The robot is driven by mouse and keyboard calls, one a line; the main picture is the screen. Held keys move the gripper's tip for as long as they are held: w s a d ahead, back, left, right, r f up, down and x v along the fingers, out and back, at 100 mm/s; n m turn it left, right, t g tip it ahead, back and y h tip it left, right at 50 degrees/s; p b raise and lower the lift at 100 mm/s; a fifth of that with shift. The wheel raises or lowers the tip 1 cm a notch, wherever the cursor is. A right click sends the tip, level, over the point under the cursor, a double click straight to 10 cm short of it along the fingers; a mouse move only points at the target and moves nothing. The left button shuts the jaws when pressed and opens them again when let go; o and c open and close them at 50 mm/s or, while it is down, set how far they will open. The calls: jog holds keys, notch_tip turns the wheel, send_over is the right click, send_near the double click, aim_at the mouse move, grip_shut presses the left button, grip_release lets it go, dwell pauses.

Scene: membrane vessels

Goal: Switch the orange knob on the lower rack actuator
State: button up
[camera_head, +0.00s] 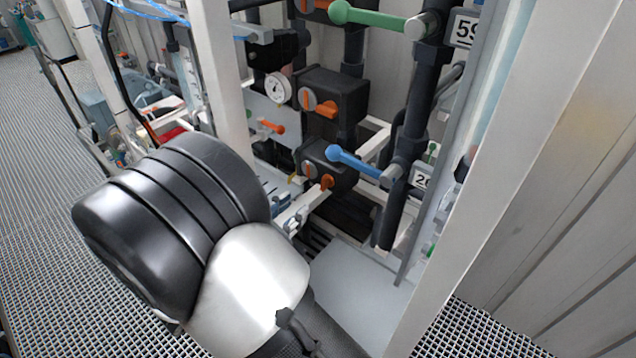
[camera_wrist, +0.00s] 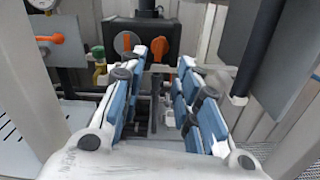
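The lower rack actuator (camera_head: 338,172) is a black box in the head view, below a similar upper actuator (camera_head: 338,92). It has a round grey-and-orange dial (camera_head: 309,169) and an orange knob (camera_head: 327,181) on its front. In the wrist view, a black actuator box (camera_wrist: 142,36), apparently the lower one, lies ahead with its orange knob (camera_wrist: 158,48) beyond the fingertips. My gripper (camera_wrist: 163,62) is open, with blue-padded fingers apart and nothing between them. My arm hides most of the gripper in the head view.
A blue lever (camera_head: 352,162) and a green lever (camera_head: 375,18) stick out near the actuators. An orange lever (camera_head: 268,126) and a gauge (camera_head: 277,88) are at their left. Pale frame posts (camera_head: 212,65) flank the rack. Grating floor (camera_head: 40,200) lies open at left.

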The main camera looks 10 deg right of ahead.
aim_at(323, 184)
jog(key=p+x, duration=0.1)
jog(key=x, duration=0.8)
jog(key=shift+w+d+p, duration=0.2)
jog(key=shift+d+p, duration=0.1)
jog(key=shift+p, duration=0.05)
grip_shut()
